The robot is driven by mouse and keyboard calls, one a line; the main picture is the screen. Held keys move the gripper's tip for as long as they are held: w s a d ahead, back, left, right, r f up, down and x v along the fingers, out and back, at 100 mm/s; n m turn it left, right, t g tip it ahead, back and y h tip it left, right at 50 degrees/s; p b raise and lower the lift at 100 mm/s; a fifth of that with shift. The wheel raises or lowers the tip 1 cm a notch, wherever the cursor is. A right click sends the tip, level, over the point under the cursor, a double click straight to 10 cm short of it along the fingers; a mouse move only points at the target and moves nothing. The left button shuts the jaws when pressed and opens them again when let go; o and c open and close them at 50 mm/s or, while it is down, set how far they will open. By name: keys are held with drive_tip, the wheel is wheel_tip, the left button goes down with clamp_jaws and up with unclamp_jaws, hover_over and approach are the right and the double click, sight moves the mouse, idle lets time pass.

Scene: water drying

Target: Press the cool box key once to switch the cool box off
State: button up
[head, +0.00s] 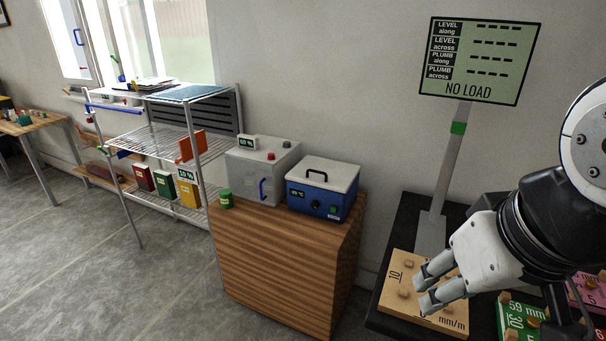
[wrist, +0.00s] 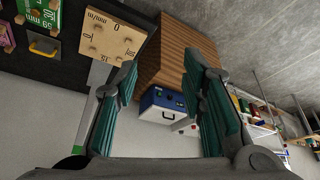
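The cool box (head: 323,188) is a blue box with a white lid and a black handle, standing on a wooden cabinet. Its front carries a small display, a dark round knob or key (head: 313,205) and a pale label; the display text is too small to read surely. The box also shows in the wrist view (wrist: 161,105), beyond the fingers. My gripper (head: 424,289) is at the right, above the wooden board and well apart from the cool box. In the wrist view my gripper (wrist: 165,100) has its two teal-padded fingers spread, with nothing between them.
A grey-white box (head: 245,170) with a red knob stands left of the cool box on the cabinet (head: 280,255). A sign on a post (head: 480,60) reads "NO LOAD". A wire shelf (head: 150,140) stands left.

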clamp_jaws()
drive_tip(key=shift+w, duration=0.1)
idle(1.0)
